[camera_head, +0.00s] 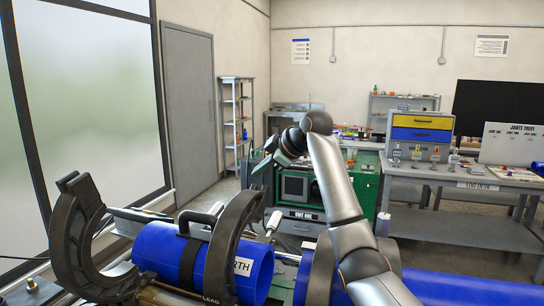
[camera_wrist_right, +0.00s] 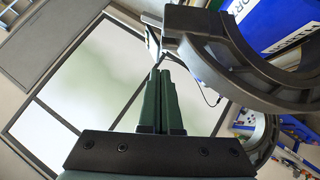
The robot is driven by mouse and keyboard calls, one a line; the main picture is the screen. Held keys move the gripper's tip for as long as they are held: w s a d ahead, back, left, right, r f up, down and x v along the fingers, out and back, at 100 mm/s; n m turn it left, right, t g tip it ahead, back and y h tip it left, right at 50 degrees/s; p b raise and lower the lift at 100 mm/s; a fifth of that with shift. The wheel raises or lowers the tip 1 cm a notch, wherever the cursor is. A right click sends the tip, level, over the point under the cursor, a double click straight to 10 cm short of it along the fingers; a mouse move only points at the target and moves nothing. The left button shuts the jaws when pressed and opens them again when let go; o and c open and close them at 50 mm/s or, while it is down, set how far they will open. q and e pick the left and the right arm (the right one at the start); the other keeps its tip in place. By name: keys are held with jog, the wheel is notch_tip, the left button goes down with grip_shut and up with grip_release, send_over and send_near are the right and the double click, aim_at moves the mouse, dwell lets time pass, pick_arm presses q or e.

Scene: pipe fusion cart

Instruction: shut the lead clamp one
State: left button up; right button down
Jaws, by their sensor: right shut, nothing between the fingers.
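A black half-ring clamp (camera_head: 68,245) stands swung open at the left of the head view, with its hollow facing right. A second black clamp half-ring (camera_head: 228,245) stands by the blue pipe (camera_head: 160,249), above a base marked LEAD. I cannot tell which is lead clamp one. My right gripper (camera_head: 265,166) is raised beyond the pipe, pointing left and down. In the right wrist view its green fingers (camera_wrist_right: 161,75) are together and empty. A black clamp arc (camera_wrist_right: 228,60) fills the upper right there, close beside the fingertips; contact is unclear. My left gripper is out of view.
More blue pipe (camera_head: 460,290) runs along the lower right. A green cabinet (camera_head: 366,188) stands beyond my right arm. A grey workbench (camera_head: 440,174) with small items is at the right. Open floor shows between the pipe and the bench.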

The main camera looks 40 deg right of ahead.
aim_at(265, 189)
jog(key=f, duration=0.1)
jog(key=d+f, duration=0.1)
jog(key=f, duration=0.1)
jog(key=shift+w+d, duration=0.25)
jog(key=shift+d, duration=0.15)
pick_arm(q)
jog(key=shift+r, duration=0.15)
pick_arm(e)
jog(key=shift+w+d, duration=0.1)
